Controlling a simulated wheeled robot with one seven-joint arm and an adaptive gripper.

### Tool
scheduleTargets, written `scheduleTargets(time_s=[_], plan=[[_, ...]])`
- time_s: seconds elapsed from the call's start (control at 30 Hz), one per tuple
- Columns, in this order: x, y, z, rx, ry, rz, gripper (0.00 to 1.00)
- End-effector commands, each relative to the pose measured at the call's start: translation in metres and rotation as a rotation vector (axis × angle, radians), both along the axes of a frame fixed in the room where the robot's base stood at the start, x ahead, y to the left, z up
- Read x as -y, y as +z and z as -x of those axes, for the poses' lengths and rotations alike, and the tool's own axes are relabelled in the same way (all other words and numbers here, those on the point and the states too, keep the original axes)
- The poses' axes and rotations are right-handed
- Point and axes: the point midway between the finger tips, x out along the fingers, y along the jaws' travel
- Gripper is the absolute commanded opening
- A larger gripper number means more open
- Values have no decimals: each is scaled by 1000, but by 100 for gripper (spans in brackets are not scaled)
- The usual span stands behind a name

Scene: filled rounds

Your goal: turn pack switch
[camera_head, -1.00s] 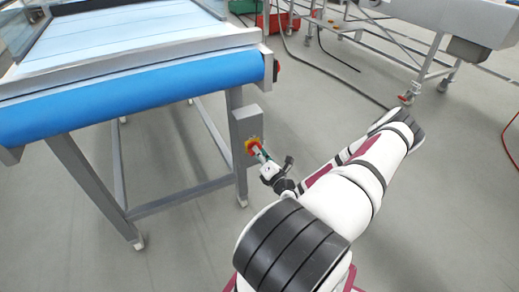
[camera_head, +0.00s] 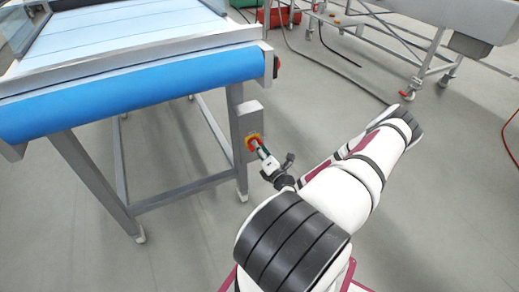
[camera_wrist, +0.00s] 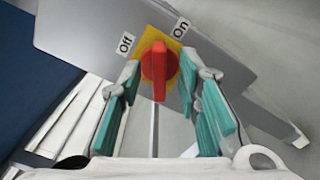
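The pack switch is a red rotary knob (camera_wrist: 159,68) on a yellow plate (camera_wrist: 180,84), on a grey box (camera_head: 247,122) at the conveyor's leg. In the wrist view an "Off" label (camera_wrist: 125,43) is up left of the knob and an "On" label (camera_wrist: 181,27) is up right. The knob's ridge runs about upright in that view, its top end between the labels. My gripper (camera_wrist: 160,74) is open, its green-padded fingers on either side of the knob with gaps visible. In the head view my gripper (camera_head: 262,151) is at the switch, partly covering it.
The conveyor (camera_head: 130,95) with its blue roller end stands at left, above the switch box. A red button (camera_head: 276,66) is on its side. Another metal frame (camera_head: 430,70) stands at the back right. A dark cable (camera_head: 345,75) lies on the open grey floor.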

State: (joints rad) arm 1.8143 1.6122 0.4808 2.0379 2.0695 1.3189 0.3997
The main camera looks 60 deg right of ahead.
Motion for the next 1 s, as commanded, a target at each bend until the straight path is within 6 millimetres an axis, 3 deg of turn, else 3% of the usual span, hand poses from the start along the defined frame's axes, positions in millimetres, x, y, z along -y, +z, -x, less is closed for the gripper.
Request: scheduleTargets(time_s=[0.27,0.7,1.0], plan=[[-3,0,7,0,-2,1,31],[-46,0,76,-1,-1,-1,31],[-62,0,101,0,-1,1,31]])
